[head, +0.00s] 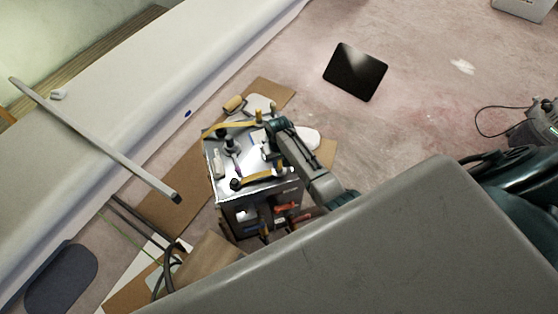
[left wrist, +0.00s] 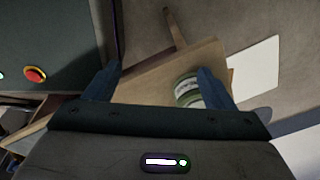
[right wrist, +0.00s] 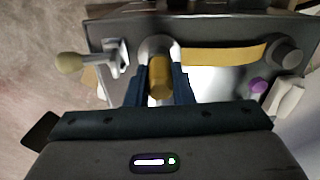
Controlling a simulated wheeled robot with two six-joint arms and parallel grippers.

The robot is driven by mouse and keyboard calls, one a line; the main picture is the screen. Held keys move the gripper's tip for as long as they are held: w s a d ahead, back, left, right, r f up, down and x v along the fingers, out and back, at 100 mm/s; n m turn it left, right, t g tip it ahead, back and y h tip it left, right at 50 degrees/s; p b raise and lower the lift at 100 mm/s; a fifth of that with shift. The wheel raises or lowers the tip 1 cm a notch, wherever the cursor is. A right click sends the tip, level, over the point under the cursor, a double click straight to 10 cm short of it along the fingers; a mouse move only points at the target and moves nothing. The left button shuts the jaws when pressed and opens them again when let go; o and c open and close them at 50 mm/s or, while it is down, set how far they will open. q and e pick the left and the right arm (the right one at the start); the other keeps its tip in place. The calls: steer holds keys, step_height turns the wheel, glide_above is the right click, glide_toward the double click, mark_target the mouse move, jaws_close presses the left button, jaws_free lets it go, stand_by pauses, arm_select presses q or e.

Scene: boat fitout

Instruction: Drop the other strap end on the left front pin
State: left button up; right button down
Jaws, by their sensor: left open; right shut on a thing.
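The front yellow strap (head: 258,177) runs across the near edge of a metal-topped cart (head: 225,196). Its left end in the head view is at a dark round knob (head: 236,184), also seen in the right wrist view (right wrist: 288,53). My right gripper (right wrist: 159,92) is shut on the upright yellow grip (right wrist: 159,77) at the strap's other end, by the near right corner. A pale round disc (right wrist: 157,45) shows behind the grip; whether the end sits around a pin there is hidden. My left gripper (left wrist: 160,85) is open and empty, away from the strap.
A second yellow strap (head: 230,127) crosses the cart's far side. A clamp with a tan knob (right wrist: 68,63) stands beside the held grip. Below my left gripper are a wooden board (left wrist: 150,80) and a green-white can (left wrist: 187,90). The pale hull (head: 150,75) borders the left.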

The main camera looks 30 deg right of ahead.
steer(key=shift+f, duration=0.25)
stand_by(0.4)
steer(key=shift+f, duration=0.4)
steer(key=c, duration=0.6)
jaws_free()
step_height(320, 180, up, 8)
steer(key=p, duration=0.8)
steer(key=shift+r, duration=0.25)
